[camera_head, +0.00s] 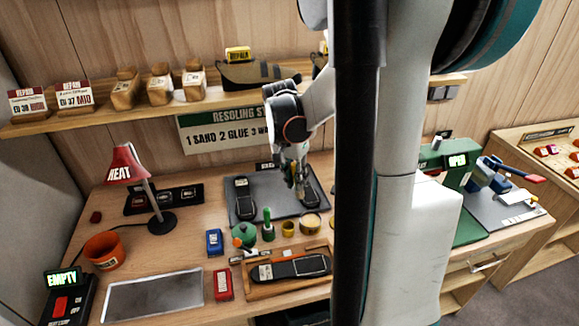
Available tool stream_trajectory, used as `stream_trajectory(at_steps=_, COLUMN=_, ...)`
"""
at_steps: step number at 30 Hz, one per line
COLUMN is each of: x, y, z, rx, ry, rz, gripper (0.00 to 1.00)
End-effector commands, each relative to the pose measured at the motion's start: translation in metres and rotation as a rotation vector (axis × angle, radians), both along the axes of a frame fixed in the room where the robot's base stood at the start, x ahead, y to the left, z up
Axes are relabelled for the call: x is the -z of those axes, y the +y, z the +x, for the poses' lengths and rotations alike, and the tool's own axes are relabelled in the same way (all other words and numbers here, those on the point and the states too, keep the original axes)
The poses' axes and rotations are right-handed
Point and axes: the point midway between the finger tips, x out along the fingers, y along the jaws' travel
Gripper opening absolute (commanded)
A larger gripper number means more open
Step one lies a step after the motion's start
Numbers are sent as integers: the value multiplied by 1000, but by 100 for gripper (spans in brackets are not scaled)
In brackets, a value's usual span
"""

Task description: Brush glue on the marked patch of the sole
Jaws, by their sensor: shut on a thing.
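My gripper (294,165) points down over the dark mat (275,187) at the back middle of the bench. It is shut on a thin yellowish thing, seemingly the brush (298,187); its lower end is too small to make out. A dark sole (311,196) lies on the mat just under and right of the gripper. Another dark sole (243,206) lies on the mat's left side. I cannot make out the marked patch, or whether the brush touches the sole. A small yellow pot (288,229) and a round tin (311,222) stand in front of the mat.
A green pot (243,234) and a green-handled tool (267,225) stand nearby. A wooden tray (262,291) holds a long dark sole. Blue (214,241) and red (222,284) blocks, a heat lamp (127,165) and an orange cup (104,251) are left. My arm hides the bench's right middle.

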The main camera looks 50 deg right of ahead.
Motion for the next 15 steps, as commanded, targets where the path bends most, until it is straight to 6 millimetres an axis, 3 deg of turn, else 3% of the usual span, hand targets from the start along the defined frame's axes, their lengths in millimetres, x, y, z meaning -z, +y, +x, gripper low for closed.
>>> stream_trajectory(at_steps=6, x=33, y=-15, z=-12, rx=-1, ry=68, rz=-114, gripper=0)
stream_trajectory(at_steps=15, x=50, y=-21, z=-19, rx=1, ry=93, rz=-160, gripper=0)
